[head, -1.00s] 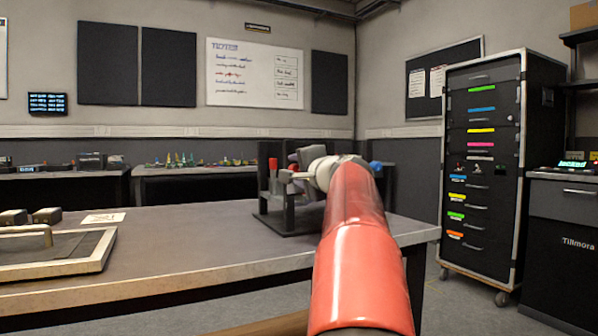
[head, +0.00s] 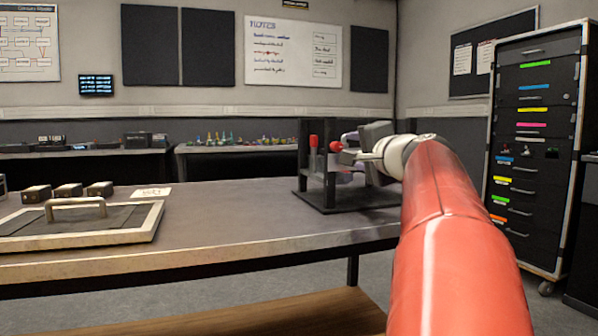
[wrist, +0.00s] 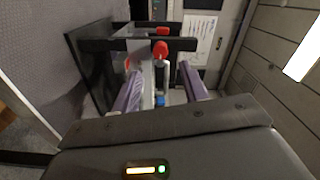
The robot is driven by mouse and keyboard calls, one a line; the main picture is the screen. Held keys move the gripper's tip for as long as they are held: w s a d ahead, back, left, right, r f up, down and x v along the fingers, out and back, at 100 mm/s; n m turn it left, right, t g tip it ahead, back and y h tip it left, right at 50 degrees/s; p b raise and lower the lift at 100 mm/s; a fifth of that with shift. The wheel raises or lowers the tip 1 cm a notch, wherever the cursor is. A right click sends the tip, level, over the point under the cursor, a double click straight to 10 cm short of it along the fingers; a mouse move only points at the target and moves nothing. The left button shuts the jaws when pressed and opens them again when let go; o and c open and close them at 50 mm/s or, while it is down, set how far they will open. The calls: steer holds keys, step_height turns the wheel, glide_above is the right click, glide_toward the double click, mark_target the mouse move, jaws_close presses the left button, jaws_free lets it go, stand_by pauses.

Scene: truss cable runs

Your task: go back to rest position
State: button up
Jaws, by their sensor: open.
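My gripper (wrist: 163,82) is open, its two purple-grey fingers spread apart in the wrist view. In the head view it is partly hidden behind my white wrist and red arm, at the black rack (head: 313,196) on the table's right end. The rack is upright, and its dark frame also shows in the wrist view (wrist: 92,60). Red-capped parts (head: 313,141) stand at the rack; red ends (wrist: 160,50) and a small blue part (wrist: 160,100) appear between or beyond the fingers. I cannot tell whether the fingers touch any of them.
The grey table (head: 230,215) carries a framed panel with a handle (head: 150,225), several dark blocks (head: 68,190) and a paper card (head: 152,192). A wheeled drawer cabinet (head: 535,150) stands at the right. The table's middle is clear.

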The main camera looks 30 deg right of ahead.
steer(key=s+a+f+n+g+y, duration=0.25)
steer(key=a+f+n, duration=0.25)
steer(key=a+f, duration=0.6)
steer(key=s+a+f+n+g+y, duration=0.2)
steer(key=a+f+n+g+y, duration=0.25)
steer(key=a+f, duration=0.75)
steer(key=s+a+f+n+g+h, duration=0.1)
steer(key=s+a+f+n+g, duration=0.1)
steer(key=s+a+f+n, duration=0.45)
steer(key=s+a+f+n+g+h, duration=0.2)
steer(key=s+a+f+g, duration=0.1)
steer(key=s+f, duration=0.65)
step_height(320, 180, up, 14)
steer(key=w+p, duration=0.1)
steer(key=p, duration=1.2)
steer(key=shift+w+d+f, duration=0.2)
steer(key=shift+w, duration=0.05)
steer(key=shift+c, duration=0.8)
steer(key=shift+d, duration=0.1)
